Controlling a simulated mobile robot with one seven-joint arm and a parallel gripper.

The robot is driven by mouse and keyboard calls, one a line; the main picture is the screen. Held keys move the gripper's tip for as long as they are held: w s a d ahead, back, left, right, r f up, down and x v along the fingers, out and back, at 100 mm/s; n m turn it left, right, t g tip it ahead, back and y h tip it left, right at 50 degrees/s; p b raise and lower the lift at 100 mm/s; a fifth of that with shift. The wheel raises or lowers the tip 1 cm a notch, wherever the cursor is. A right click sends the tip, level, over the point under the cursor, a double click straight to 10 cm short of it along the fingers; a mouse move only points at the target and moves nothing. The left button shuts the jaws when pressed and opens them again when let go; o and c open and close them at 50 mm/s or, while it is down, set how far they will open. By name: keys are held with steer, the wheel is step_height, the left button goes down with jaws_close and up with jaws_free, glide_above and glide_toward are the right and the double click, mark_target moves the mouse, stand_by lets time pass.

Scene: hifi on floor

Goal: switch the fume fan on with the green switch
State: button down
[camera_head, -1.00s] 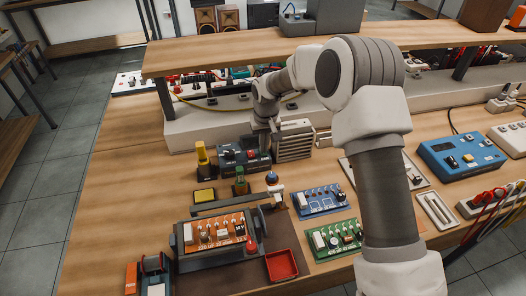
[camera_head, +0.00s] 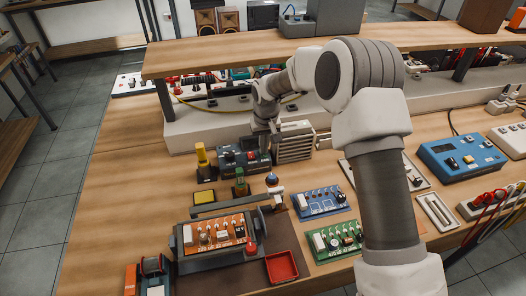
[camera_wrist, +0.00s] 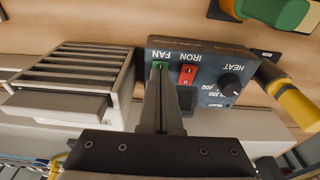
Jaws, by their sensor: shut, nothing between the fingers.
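The dark blue control box (camera_head: 232,160) stands on the bench below the raised shelf. In the wrist view the box (camera_wrist: 210,62) has FAN, IRON and HEAT labels. The green switch (camera_wrist: 160,66) is under FAN, partly hidden by my fingertips. My gripper (camera_wrist: 161,75) is shut and empty, its tips at the green switch; I cannot tell whether they touch or which way the switch is set. In the head view my gripper (camera_head: 273,138) is at the box's right end. The slatted grey unit, likely the fume fan (camera_head: 294,145), stands right beside the box; it also shows in the wrist view (camera_wrist: 75,70).
The red IRON switch (camera_wrist: 187,75) is close beside the green one, with the black HEAT knob (camera_wrist: 231,84) further right. A yellow-handled tool (camera_head: 202,156) stands left of the box. The wooden shelf (camera_head: 220,62) overhangs behind. Circuit boards lie in front.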

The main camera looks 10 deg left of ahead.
steer(key=shift+r+p, duration=1.45)
steer(key=shift+r, duration=1.55)
steer(key=shift+r, duration=0.1)
steer(key=s+d+r+m+t, duration=0.1)
steer(key=s+d+r, duration=0.4)
steer(key=d+r, duration=0.4)
steer(key=s+d+r+m+t, duration=0.1)
steer(key=s+d+r, duration=0.5)
steer(key=r, duration=0.5)
steer(key=s+d+r+m+t, duration=0.1)
steer(key=s+d, duration=0.5)
steer(key=s, duration=0.4)
steer(key=s+d+r+m+t, duration=0.1)
steer(key=s+d+r+m, duration=0.1)
steer(key=s+d, duration=0.4)
steer(key=s, duration=0.5)
steer(key=shift+d+h, duration=0.15)
steer(key=shift+h, duration=0.25)
